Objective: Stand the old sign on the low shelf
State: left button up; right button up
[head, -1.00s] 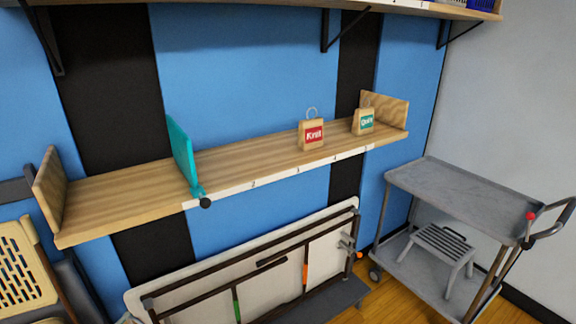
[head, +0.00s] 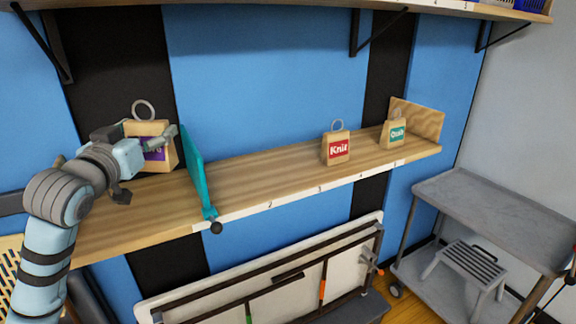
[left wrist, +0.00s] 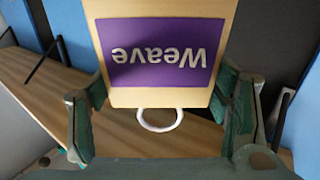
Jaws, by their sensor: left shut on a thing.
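A wooden sign (head: 167,157) with a purple label and a ring on top is in my left gripper (head: 144,138), over the left part of the low shelf (head: 245,180), left of the teal divider (head: 193,165). The sign looks upright in the head view; I cannot tell whether its base touches the shelf. In the left wrist view the sign (left wrist: 160,55) reads "Weave", upside down, with a finger of the left gripper (left wrist: 165,92) at each side. The gripper partly hides the label in the head view. My right gripper is not in view.
A red "Knit" sign (head: 336,147) and a green-labelled sign (head: 393,132) stand on the shelf right of the divider, with bare board between. An upper shelf (head: 300,7) runs above. A grey cart (head: 490,205) stands at the right; a folded table (head: 270,275) leans below.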

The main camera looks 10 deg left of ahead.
pick_arm(q)
jog(key=a+r+n+y, duration=0.2)
jog(key=a+r+y, duration=0.1)
jog(key=a+r, duration=0.3)
jog(key=shift+g, duration=0.3)
jog(key=f+b, duration=0.1)
jog(key=f, duration=0.5)
jog(key=f+b, duration=0.1)
jog(key=f, duration=0.6)
jog(key=d+f+b, duration=0.1)
jog(key=f+b, duration=0.1)
jog(key=f, duration=0.4)
jog(key=shift+f, duration=0.35)
jog(key=shift+a+r, duration=0.1)
jog(key=o, duration=1.2)
jog(key=shift+o, duration=0.2)
